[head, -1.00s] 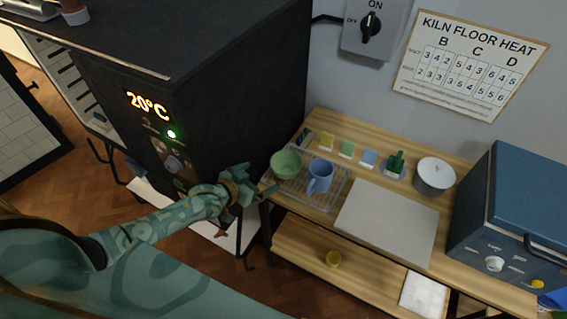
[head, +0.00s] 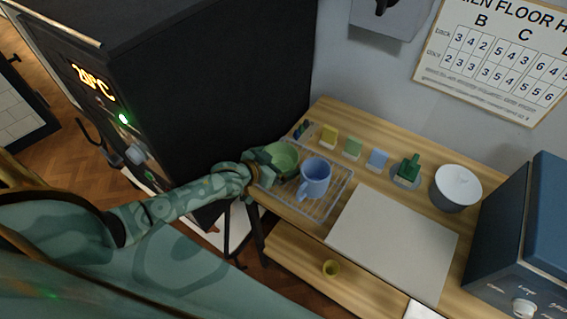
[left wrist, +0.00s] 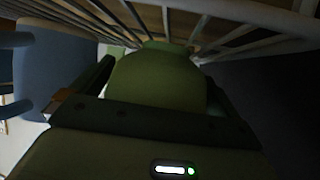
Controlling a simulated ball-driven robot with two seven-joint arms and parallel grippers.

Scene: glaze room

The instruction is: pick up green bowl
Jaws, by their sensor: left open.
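The green bowl (head: 284,156) stands upright on a wire rack at the left end of the wooden table. My left gripper (head: 265,166) is at the bowl's left side in the head view and covers part of it. In the left wrist view the bowl (left wrist: 158,80) fills the middle, with the open fingers of my left gripper (left wrist: 160,85) on either side of it. I cannot tell whether either finger touches it. My right gripper is not in view.
A blue mug (head: 315,178) stands close to the bowl on the same wire rack (head: 334,196). Coloured tiles, a green brush-like item (head: 408,169) and a white-topped pot (head: 457,187) line the back. A black kiln (head: 200,100) rises at left. A pale board (head: 395,240) lies bare.

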